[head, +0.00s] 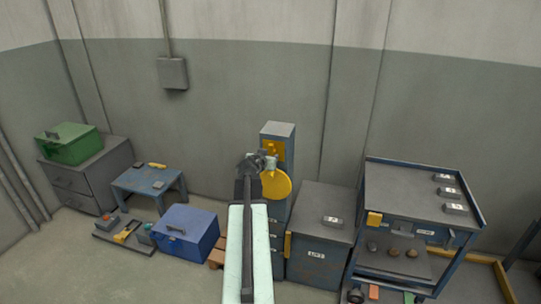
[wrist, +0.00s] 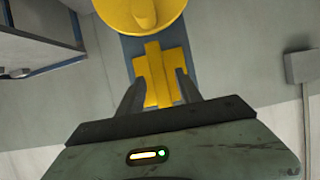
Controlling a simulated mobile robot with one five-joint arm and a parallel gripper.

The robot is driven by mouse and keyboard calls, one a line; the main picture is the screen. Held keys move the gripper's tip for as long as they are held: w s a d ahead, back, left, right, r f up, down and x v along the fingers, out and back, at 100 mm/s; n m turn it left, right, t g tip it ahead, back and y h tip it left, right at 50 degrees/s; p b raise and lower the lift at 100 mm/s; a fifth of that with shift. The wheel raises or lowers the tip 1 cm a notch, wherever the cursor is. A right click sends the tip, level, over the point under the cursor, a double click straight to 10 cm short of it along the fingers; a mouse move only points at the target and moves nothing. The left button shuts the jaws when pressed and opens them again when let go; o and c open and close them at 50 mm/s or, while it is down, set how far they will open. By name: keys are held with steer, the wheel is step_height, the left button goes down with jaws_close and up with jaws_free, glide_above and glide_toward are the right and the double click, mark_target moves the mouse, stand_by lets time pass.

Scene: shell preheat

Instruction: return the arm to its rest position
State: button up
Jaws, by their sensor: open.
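My gripper (head: 263,164) is raised in front of a tall blue-grey cabinet (head: 279,129) in the head view, at the end of my outstretched arm. In the wrist view my gripper (wrist: 159,77) has its two dark fingers apart. A yellow bracket (wrist: 155,68) shows between and beyond them; I cannot tell whether they touch it. A round yellow disc (wrist: 138,10) is at the top of the wrist view. In the head view the yellow disc (head: 277,184) is just right of and below my gripper, and the yellow bracket (head: 275,149) is partly hidden by it.
A grey-topped cabinet (head: 320,245) and a blue-framed workbench (head: 405,195) stand at right. A blue box (head: 185,229), a low blue table (head: 148,183) and a grey drawer unit (head: 85,182) with a green box (head: 68,143) are at left. The wall is close behind.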

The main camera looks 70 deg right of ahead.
steer(key=p+v, duration=0.1)
steer(key=v, duration=0.4)
